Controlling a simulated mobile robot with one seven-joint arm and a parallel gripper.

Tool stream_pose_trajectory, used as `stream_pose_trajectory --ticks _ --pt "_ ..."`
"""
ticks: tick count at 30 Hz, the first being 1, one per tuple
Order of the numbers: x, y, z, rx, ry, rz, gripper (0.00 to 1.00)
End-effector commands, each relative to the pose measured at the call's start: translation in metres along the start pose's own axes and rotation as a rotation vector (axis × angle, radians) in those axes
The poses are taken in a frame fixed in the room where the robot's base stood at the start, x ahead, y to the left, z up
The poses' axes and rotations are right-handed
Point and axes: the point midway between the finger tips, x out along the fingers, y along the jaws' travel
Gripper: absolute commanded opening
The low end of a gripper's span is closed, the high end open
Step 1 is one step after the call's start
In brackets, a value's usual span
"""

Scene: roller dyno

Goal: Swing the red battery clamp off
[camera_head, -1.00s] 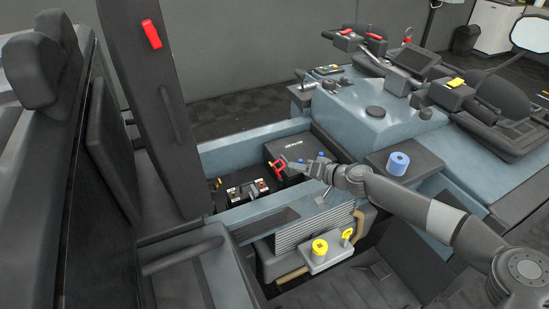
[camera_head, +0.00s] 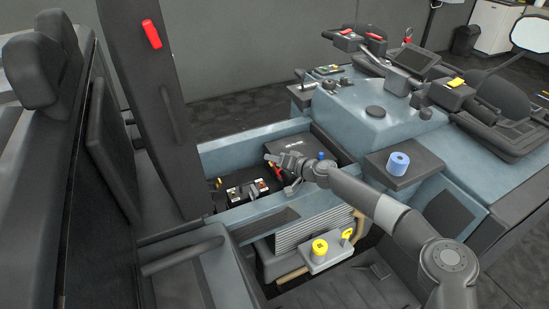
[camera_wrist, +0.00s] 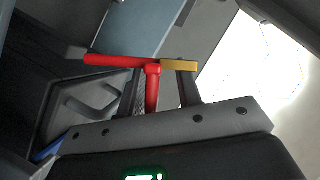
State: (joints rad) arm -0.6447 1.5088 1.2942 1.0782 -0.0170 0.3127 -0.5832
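The red battery clamp (camera_wrist: 152,82) shows in the wrist view as a red bar and stem with a brass-coloured end (camera_wrist: 179,66). In the head view only a bit of red (camera_head: 277,174) shows, the rest hidden by my gripper (camera_head: 280,168). In the wrist view my gripper (camera_wrist: 164,92) has its fingers apart, with the red stem between them. The stem lies close to the left finger, and a gap shows on the right. The black battery (camera_head: 240,196) with its terminals sits just left of my gripper in the open bay.
A black box (camera_head: 299,146) with white lettering lies behind my gripper. The bay's blue-grey wall (camera_head: 245,217) runs in front. A raised dark panel (camera_head: 150,100) with a red handle (camera_head: 152,35) stands at left. A bracket with yellow knobs (camera_head: 322,256) is below.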

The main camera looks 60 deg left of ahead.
Motion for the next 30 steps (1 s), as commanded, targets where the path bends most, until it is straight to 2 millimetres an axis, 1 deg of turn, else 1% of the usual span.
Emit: stream_pose_trajectory --ticks 4,12,24,30 --pt "0.006 0.0 0.0 0.0 0.0 0.0 0.32" --pt "0.0066 -0.0001 0.0 0.0 0.0 0.0 0.32" --pt "0.0064 -0.0006 -0.0005 -0.001 0.0 0.0 0.0" --pt "0.0061 -0.0009 -0.0011 -0.001 0.001 0.0 0.0"
